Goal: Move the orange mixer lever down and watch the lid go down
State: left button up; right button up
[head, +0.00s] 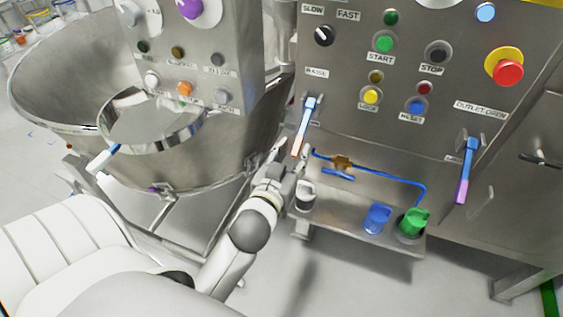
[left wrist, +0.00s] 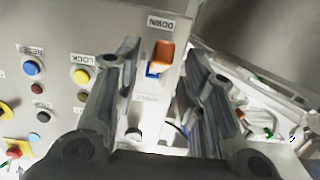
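The orange mixer lever (head: 304,127) is on the steel panel under the RAISE label, with a blue upper part and an orange end. In the left wrist view its orange end (left wrist: 163,54) shows beside the DOWN label. My left gripper (head: 302,160) is just below the lever's orange end in the head view. In the left wrist view its two fingers (left wrist: 157,68) are spread, with the lever showing in the gap between them. Nothing is gripped; I cannot tell how far the lever is from the fingertips. My right gripper is out of view. I cannot make out the lid clearly.
A large steel bowl (head: 55,85) stands at left. A second lever with a purple end (head: 464,182) is on the right of the panel. Buttons and a red emergency stop (head: 508,73) sit above. A low shelf with a blue pipe (head: 385,179) and coloured fittings lies below.

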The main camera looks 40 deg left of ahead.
pick_arm(q)
jog(key=v, duration=0.9)
dwell(3.4)
jog(key=s+d+f+m+g+h, duration=0.1)
jog(key=d+f+g, duration=0.15)
jog(key=f, duration=0.95)
jog(key=s+d+f+m+g+h, duration=0.1)
jog(key=s+d+f+g+h, duration=0.15)
jog(key=f, duration=0.95)
jog(key=s+d+f+m+g+h, duration=0.15)
jog(key=d+f, duration=0.25)
jog(key=f, duration=0.7)
jog(key=s+a+f+g, duration=0.3)
jog(key=s+f+g, duration=0.1)
jog(key=s+f, duration=0.8)
jog(key=s+a+f+m+g+y, duration=0.1)
jog(key=s+a+f+g, duration=0.3)
jog(key=s+f, duration=0.8)
jog(key=shift+s+f+g, duration=0.3)
jog(key=shift+s+g, duration=0.05)
jog(key=shift+s, duration=0.7)
jog(key=shift+m, duration=0.25)
